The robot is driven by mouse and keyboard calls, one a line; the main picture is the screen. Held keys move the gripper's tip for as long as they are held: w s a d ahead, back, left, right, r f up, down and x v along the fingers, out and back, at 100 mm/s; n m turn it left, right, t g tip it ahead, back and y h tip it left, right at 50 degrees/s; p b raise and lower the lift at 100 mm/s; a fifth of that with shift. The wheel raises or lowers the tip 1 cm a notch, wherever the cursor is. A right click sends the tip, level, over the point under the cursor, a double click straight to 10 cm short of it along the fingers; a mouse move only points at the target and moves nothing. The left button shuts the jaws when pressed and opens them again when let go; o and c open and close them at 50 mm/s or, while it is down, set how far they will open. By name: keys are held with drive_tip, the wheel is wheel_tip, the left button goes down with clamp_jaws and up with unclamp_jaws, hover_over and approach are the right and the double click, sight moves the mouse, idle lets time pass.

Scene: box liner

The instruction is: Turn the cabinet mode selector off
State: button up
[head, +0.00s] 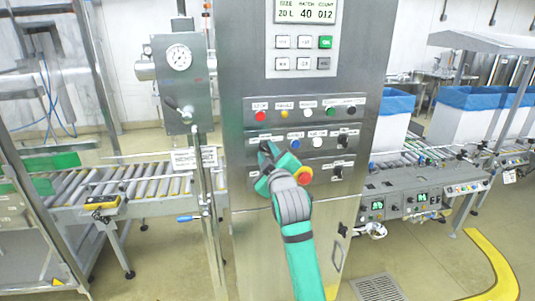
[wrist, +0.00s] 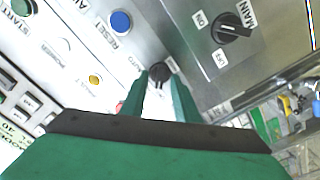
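The control cabinet (head: 300,100) stands upright in the middle of the head view. In the wrist view a small black selector knob (wrist: 160,72) sits on the panel between the tips of my green fingers. Its printed labels are partly hidden by the fingers, so its setting cannot be read. My gripper (wrist: 160,88) is open around the knob, with pale panel showing between the fingers; I cannot tell whether the tips touch it. In the head view my gripper (head: 265,157) is at the panel's left side and hides most of the knob.
A red and yellow emergency button (head: 304,176) is close beside my gripper. A blue reset button (wrist: 121,21) and a larger black MAIN switch (wrist: 232,30) flank the knob in the wrist view. Roller conveyors (head: 140,180) and lined white boxes (head: 391,130) stand either side.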

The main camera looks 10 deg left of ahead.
drive_tip(key=v, duration=1)
drive_tip(key=shift+s+d, duration=0.15)
drive_tip(key=shift+s, duration=0.25)
drive_tip(key=s+d+f+m+h, duration=0.15)
drive_tip(key=s+f+m, duration=0.35)
drive_tip(key=f, duration=0.5)
drive_tip(key=s+f+m+h, duration=0.2)
drive_tip(key=s+f, duration=0.6)
drive_tip(key=f, duration=0.3)
drive_tip(key=s+d+f+m+h, duration=0.1)
drive_tip(key=s+f+m, duration=0.4)
drive_tip(key=f, duration=0.5)
drive_tip(key=s+d+f, duration=0.1)
drive_tip(key=s+f, duration=0.1)
drive_tip(key=s, duration=0.9)
drive_tip(key=s+d+f+m+g+h, duration=0.1)
drive_tip(key=s+d+f, duration=0.1)
drive_tip(key=s, duration=0.9)
drive_tip(key=s+d+f+h, duration=0.1)
drive_tip(key=s+d+f, duration=0.1)
drive_tip(key=s, duration=0.9)
drive_tip(key=shift+d+f, duration=0.2)
